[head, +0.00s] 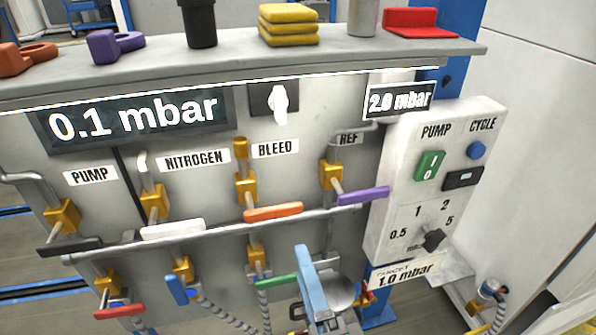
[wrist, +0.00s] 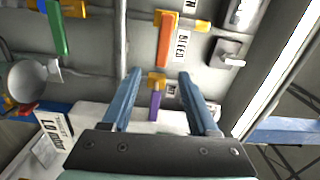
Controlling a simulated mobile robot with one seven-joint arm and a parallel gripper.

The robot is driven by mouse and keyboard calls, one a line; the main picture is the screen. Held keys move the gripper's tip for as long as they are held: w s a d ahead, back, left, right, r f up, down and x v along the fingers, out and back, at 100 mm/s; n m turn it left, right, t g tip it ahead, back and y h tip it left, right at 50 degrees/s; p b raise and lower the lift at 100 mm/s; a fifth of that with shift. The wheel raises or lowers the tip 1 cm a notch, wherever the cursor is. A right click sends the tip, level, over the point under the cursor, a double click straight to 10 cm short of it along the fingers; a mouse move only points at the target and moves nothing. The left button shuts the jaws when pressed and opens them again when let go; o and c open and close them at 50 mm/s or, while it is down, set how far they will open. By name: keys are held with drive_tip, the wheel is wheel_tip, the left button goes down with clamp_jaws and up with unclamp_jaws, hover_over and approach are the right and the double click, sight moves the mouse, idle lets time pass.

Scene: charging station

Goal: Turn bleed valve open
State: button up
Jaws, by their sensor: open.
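The bleed valve has an orange handle (head: 273,212) on a brass body below the BLEED label (head: 275,148) on the grey panel. Its handle lies roughly sideways in the head view. In the wrist view the orange handle (wrist: 164,45) is beyond my fingertips, beside its label. My gripper (head: 303,248) has blue fingers and stands low in front of the panel, below and right of the orange handle. In the wrist view my gripper (wrist: 159,74) is open and empty, with the REF valve's purple handle (wrist: 155,105) showing between its fingers. Nothing touches the orange handle.
The REF purple handle (head: 362,196) is right of the bleed valve, and the white nitrogen handle (head: 173,231) is left. A green handle (head: 277,281) sits below, close to my gripper. A white control box (head: 405,190) juts out at right. A shelf (head: 240,62) overhangs above.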

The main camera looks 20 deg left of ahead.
sight(286, 214)
drive_tip(key=p+x, duration=0.1)
drive_tip(key=x, duration=0.3)
drive_tip(key=p+x, duration=0.2)
drive_tip(key=x, duration=0.2)
drive_tip(key=p+x, duration=0.1)
drive_tip(key=x, duration=0.3)
drive_tip(key=shift+w+a+r+p, duration=0.25)
drive_tip(key=shift+r+p, duration=0.1)
drive_tip(key=shift+p, duration=0.05)
drive_tip(key=shift+c, duration=0.3)
clamp_jaws()
idle(0.7)
